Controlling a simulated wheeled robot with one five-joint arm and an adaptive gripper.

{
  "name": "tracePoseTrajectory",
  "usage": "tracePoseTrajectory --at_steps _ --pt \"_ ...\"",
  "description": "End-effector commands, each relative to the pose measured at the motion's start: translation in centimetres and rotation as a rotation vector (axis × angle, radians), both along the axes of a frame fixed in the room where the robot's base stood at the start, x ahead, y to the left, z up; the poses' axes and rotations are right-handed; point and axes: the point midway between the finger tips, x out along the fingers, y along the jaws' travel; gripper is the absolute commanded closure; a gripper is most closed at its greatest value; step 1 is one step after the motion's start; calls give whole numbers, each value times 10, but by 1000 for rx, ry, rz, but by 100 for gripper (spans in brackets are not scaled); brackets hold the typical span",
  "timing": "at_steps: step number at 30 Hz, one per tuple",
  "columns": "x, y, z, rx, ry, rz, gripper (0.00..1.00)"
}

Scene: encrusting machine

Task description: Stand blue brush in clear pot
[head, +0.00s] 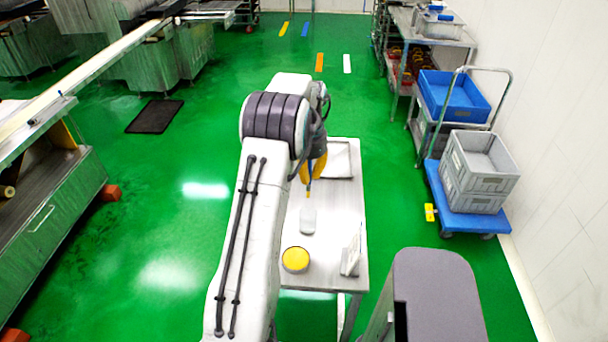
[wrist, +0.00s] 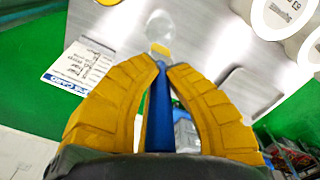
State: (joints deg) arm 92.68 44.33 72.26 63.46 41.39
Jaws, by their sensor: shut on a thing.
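The blue brush (wrist: 158,112) is held between the yellow fingers of my gripper (wrist: 160,68), which is shut on it. In the head view, my gripper (head: 313,168) is over the table, and the brush (head: 309,187) points down from it. The clear pot (head: 308,219) stands on the table just below the brush tip. In the wrist view, the pot (wrist: 160,25) shows beyond the fingertips, with a small yellowish patch at its lower edge. The brush looks to be above the pot, apart from it; the exact gap is hard to tell.
The metal table (head: 326,235) also holds a round yellow-topped container (head: 295,260), a white standing card (head: 351,254) and a shallow tray (head: 338,160). Blue and grey crates stand at the right wall. Green floor is open to the left.

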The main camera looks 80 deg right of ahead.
Motion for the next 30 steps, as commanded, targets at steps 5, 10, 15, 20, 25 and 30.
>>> tracePoseTrajectory --at_steps 5,10,15,20,25,30 --pt "0 0 -8 0 0 1 100" --pt "0 0 -17 0 0 1 100" --pt "0 0 -28 0 0 2 100" --pt "0 0 -40 0 0 2 100" --pt "0 0 -51 1 0 2 100" --pt "0 1 -63 1 -1 2 100"
